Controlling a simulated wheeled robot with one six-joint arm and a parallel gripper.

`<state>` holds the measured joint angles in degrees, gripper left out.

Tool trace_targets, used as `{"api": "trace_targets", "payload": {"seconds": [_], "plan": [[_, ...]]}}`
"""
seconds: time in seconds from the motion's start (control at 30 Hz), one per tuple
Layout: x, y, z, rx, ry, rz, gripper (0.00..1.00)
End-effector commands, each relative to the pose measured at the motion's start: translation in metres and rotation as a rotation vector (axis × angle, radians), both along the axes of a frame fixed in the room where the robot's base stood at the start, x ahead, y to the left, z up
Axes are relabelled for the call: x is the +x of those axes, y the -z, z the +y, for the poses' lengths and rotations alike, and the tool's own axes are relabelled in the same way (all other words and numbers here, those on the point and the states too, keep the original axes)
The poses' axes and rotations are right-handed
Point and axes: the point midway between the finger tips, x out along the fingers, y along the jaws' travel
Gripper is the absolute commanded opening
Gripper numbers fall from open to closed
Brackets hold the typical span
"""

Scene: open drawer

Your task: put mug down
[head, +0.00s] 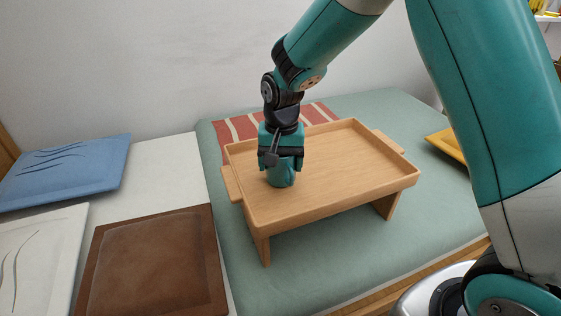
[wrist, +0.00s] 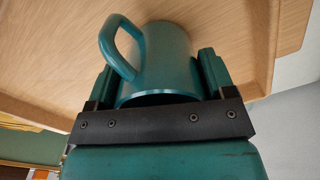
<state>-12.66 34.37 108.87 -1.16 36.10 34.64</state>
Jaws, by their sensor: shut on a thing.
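A teal mug (head: 281,177) is at the left part of a wooden bed tray (head: 340,165) with legs. In the wrist view the mug (wrist: 165,60) lies between the two fingers, its handle toward the upper left. My gripper (head: 281,160) points down from above and is shut on the mug; it also shows in the wrist view (wrist: 155,85). The mug looks upright, with its base at or very close to the tray surface. I cannot tell for certain whether it touches. The gripper hides the mug's upper part in the head view.
The tray stands on a green mattress (head: 420,108), over a red striped cloth (head: 238,128). Brown (head: 155,262), blue (head: 65,170) and white (head: 40,250) cushion-like pieces lie at left. A yellow item (head: 447,143) is at right. The tray's right part is clear; its raised rim surrounds it.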

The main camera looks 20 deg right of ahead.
Motion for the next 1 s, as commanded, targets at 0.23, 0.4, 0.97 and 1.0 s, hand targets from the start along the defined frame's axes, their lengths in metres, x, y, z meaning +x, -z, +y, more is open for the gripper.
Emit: {"api": "trace_targets", "payload": {"seconds": [0.23,0.4,0.97,1.0], "plan": [[0.000,0.002,0.000,0.000,0.000,0.000,1.00],[0.000,0.002,0.000,0.000,0.000,0.000,1.00],[0.000,-0.096,-0.002,0.001,0.000,-0.004,1.00],[0.000,-0.102,-0.002,0.001,0.000,-0.003,1.00]]}}
